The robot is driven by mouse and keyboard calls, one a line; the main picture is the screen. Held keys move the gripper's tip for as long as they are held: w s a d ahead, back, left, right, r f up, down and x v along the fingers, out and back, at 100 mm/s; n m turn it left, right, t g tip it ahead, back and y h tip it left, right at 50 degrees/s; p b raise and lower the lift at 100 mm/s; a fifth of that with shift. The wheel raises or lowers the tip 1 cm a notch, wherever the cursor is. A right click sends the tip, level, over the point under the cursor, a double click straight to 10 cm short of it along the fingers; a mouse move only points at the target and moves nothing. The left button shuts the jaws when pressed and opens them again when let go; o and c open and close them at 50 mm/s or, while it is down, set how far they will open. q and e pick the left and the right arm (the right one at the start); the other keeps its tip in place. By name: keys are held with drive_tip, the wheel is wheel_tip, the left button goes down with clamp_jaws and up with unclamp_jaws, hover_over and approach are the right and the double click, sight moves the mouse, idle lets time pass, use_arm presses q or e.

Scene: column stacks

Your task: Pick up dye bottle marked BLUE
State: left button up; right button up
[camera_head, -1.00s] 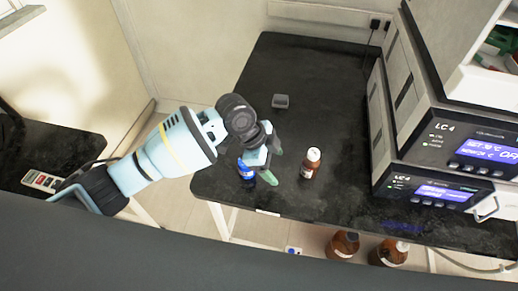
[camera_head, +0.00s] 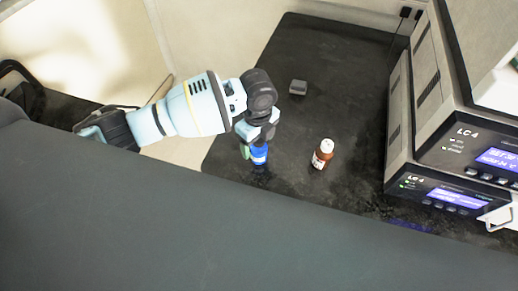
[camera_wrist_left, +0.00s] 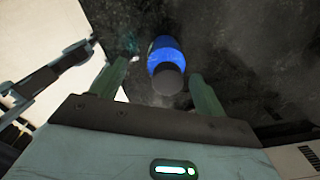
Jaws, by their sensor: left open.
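The blue bottle (camera_head: 259,158) with a dark cap stands on the black bench near its front left edge. My left gripper (camera_head: 257,147) is over it, partly covering it in the head view. In the left wrist view the blue bottle (camera_wrist_left: 166,55) shows between the two green fingers of my left gripper (camera_wrist_left: 160,80), with a gap on each side. The gripper is open and holds nothing. The bottle's label text is not readable. My right gripper is not in view.
A brown bottle with a white cap (camera_head: 322,154) stands to the right of the blue one. A small grey block (camera_head: 298,87) lies farther back. Stacked LC 4 units (camera_head: 450,190) fill the bench's right side. The bench between is clear.

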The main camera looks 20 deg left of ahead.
sight(259, 149)
use_arm(q)
drive_tip(key=f, duration=0.5)
drive_tip(key=shift+w, duration=0.35)
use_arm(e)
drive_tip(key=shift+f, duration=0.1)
use_arm(q)
drive_tip(key=c, duration=1.2)
drive_tip(key=shift+o, duration=0.2)
drive_tip(key=shift+r, duration=0.15)
